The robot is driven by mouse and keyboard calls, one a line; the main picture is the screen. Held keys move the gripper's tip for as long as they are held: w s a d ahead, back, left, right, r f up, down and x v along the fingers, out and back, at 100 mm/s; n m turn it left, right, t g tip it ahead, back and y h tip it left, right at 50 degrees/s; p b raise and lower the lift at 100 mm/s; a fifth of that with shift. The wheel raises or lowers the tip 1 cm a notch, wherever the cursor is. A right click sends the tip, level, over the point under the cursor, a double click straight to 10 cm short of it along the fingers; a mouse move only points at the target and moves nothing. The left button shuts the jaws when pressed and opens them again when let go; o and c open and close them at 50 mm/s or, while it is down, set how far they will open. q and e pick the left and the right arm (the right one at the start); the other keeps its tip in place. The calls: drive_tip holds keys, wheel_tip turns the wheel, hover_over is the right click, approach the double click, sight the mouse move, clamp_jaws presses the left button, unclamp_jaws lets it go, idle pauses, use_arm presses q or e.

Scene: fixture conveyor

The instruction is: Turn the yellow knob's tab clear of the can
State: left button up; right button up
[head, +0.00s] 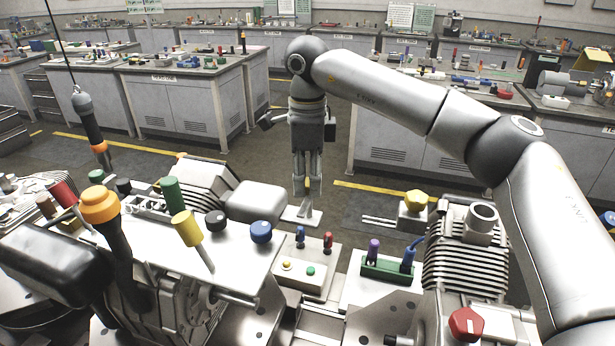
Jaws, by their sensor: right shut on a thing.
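A faceted yellow knob (415,201) sits on a grey block right of centre, with thin metal prongs reaching left from the block. My right gripper (307,194) points straight down left of this block and apart from that knob. Its fingers are closed together on something small, just above a small pale plate (291,215). A little yellow shows between the fingers; I cannot tell if it is a held part or the floor line behind. I cannot make out a can or a tab for certain. My left gripper is not in view.
A small button box (301,280) and a green rack (388,268) are in front. A finned housing (465,265) stands at right.

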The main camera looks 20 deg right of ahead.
sight(308, 181)
drive_tip(key=shift+r, duration=0.1)
drive_tip(key=o, duration=1)
wheel_tip(308, 181, up, 12)
